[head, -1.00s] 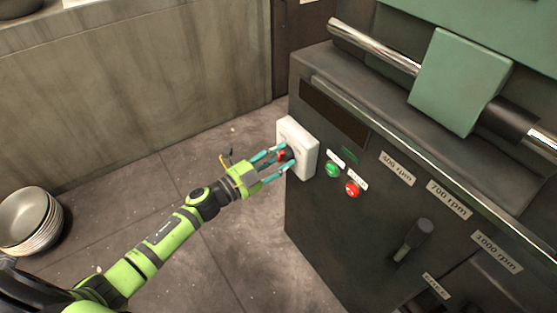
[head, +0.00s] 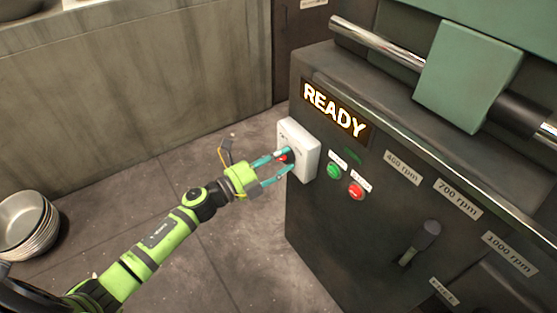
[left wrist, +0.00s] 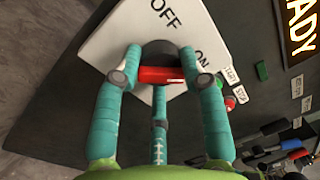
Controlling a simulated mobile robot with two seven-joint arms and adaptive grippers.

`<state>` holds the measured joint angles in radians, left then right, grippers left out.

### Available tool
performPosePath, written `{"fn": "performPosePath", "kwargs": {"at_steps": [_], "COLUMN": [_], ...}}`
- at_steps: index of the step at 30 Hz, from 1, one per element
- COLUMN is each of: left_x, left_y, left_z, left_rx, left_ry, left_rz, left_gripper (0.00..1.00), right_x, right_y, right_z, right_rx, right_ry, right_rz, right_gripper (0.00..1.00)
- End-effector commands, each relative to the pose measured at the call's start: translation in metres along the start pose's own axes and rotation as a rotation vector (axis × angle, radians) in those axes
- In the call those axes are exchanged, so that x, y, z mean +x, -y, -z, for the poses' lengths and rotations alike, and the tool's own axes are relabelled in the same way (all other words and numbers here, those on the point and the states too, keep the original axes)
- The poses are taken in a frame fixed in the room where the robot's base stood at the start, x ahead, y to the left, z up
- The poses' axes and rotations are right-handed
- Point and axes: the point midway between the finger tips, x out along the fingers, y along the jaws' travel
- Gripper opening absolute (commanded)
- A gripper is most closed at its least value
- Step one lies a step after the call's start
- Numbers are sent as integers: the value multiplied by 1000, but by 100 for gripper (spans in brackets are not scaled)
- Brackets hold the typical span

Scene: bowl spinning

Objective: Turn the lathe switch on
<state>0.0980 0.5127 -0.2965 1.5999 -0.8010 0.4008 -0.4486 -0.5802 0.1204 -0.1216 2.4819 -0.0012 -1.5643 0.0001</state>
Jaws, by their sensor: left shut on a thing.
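The lathe switch is a white plate (head: 309,152) on the left side of the lathe's dark front. It carries a red knob (left wrist: 160,75), with OFF and ON printed on the plate in the left wrist view. My left gripper (head: 288,161) has its teal fingers around the red knob, with a finger on each side of it and a third below in the left wrist view. The display (head: 336,111) above the switch is lit and reads READY. The right gripper is not in view.
A green button (head: 334,171) and a red button (head: 356,191) sit right of the switch. A dark lever (head: 421,241) stands among speed labels lower right. Stacked metal bowls (head: 27,222) are on the floor at left. The floor between is clear.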

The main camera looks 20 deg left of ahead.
Motion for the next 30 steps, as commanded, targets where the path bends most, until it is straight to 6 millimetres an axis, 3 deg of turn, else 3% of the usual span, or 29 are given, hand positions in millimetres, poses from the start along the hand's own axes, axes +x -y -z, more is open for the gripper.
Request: {"fn": "performPosePath", "kwargs": {"at_steps": [11, 12, 13, 24, 30], "left_x": [2, 2, 2, -2, -28], "left_y": [2, 2, 2, 0, -2], "left_z": [6, 6, 6, 2, 2], "left_rx": [5, 5, 5, 3, 3], "left_ry": [-14, -14, -14, -6, -6], "left_rz": [6, 6, 6, 0, -4], "left_gripper": [9, 53, 65, 65, 65], "right_x": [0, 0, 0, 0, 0], "right_y": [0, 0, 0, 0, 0], "right_z": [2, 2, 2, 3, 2], "right_rx": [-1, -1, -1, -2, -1], "right_ry": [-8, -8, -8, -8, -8], "right_rz": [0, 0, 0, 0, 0], "right_gripper": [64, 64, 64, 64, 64]}}
